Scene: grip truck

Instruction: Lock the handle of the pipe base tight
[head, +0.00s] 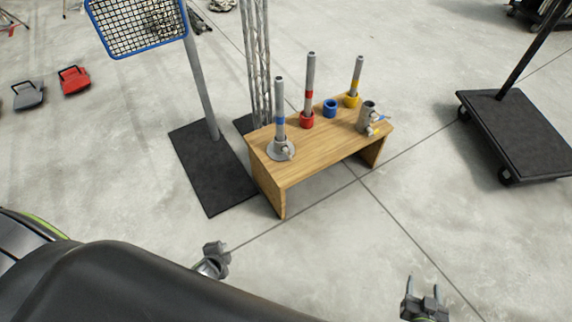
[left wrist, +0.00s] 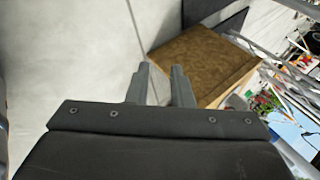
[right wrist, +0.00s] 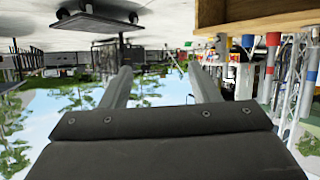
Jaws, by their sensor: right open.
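A grey round pipe base (head: 272,152) sits at the left front of a wooden bench in the head view. A grey pipe with a blue band (head: 280,115) stands upright in it. A small handle (head: 289,152) shows on the base's right side; whether it is tight cannot be told. My left gripper (head: 222,254) is in front of the bench, apart from it, with its fingers partly open and empty in the left wrist view (left wrist: 161,72). My right gripper (head: 424,285) is open and empty at the lower right, away from the bench.
The wooden bench (head: 310,157) also holds a red-based pipe (head: 308,95), a yellow-based pipe (head: 356,80), a blue ring (head: 330,108) and a grey clamp (head: 367,116). A black floor plate (head: 205,175) lies left; a wheeled cart (head: 520,130) stands right. Floor before the bench is clear.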

